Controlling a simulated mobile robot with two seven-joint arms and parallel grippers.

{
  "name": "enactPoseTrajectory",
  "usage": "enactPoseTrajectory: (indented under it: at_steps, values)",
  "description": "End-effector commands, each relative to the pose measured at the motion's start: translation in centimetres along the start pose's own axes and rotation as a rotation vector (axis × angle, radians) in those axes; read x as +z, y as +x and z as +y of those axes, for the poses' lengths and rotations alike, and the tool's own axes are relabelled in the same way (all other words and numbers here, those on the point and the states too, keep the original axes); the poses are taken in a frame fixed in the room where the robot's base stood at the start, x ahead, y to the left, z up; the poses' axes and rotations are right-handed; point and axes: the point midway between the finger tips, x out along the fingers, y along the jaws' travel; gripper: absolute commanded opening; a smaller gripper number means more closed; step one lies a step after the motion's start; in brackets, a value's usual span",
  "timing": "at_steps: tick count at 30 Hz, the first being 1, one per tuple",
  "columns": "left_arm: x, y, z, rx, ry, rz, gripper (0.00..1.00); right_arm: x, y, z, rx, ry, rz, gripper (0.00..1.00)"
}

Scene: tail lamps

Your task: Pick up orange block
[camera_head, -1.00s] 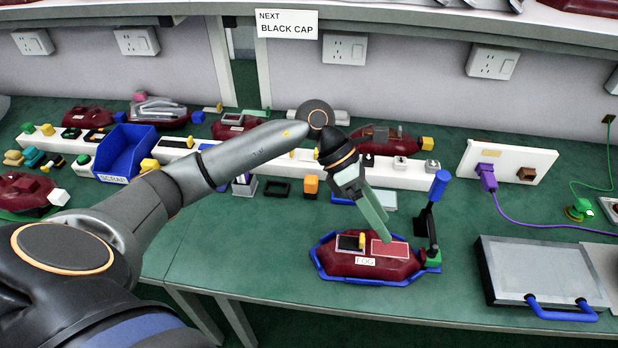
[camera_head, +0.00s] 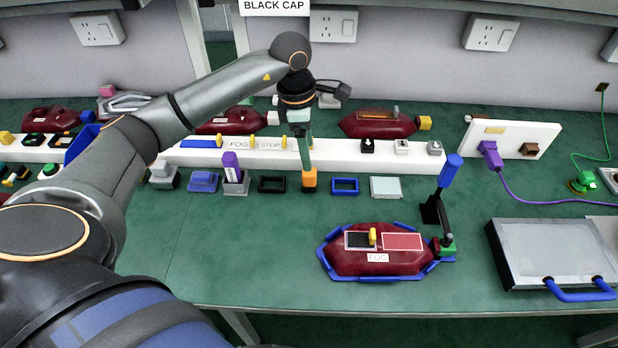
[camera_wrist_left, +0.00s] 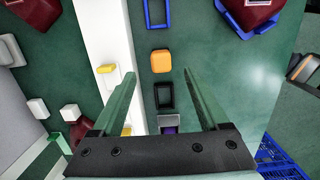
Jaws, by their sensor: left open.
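The orange block (camera_head: 309,181) stands on the green table, in front of the long white rail and between a black frame and a blue frame. My left gripper (camera_head: 305,165) hangs above it, fingers pointing down, and its tips overlap the block's top in the head view. In the left wrist view the orange block (camera_wrist_left: 161,61) lies ahead of the fingertips, roughly midway between their lines. The left gripper (camera_wrist_left: 159,72) is open there with nothing between its fingers. Whether the tips touch the block cannot be told. My right gripper does not show.
Beside the block are a black frame (camera_head: 272,184), a blue frame (camera_head: 345,186) and a purple piece in a grey holder (camera_head: 236,188). The white rail (camera_head: 350,158) runs behind. A dark red lamp in a blue tray (camera_head: 330,270) sits nearer. The table front-left of it is clear.

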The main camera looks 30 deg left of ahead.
Motion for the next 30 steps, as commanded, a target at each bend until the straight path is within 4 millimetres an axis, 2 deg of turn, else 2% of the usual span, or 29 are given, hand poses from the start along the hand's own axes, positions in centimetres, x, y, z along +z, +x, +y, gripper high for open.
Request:
enactPoseTrajectory:
  at_steps: [3, 8, 18, 27, 30]
  values:
    - [0.0, 1.8, -0.1, -0.003, -0.001, 0.0, 0.78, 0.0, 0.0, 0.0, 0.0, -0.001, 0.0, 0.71]
    - [0.0, 2.8, -0.1, -0.001, 0.0, 0.0, 0.78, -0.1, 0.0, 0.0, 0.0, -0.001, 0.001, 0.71]
    - [-0.4, 7.3, -0.2, -0.002, -0.001, -0.002, 0.78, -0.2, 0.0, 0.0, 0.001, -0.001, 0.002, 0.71]
    - [-0.4, 7.7, -0.2, 0.0, 0.0, -0.002, 0.78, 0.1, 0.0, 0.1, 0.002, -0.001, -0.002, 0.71]
    - [-0.4, 7.7, -0.2, 0.0, -0.001, -0.002, 0.66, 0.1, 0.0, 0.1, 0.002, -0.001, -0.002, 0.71]
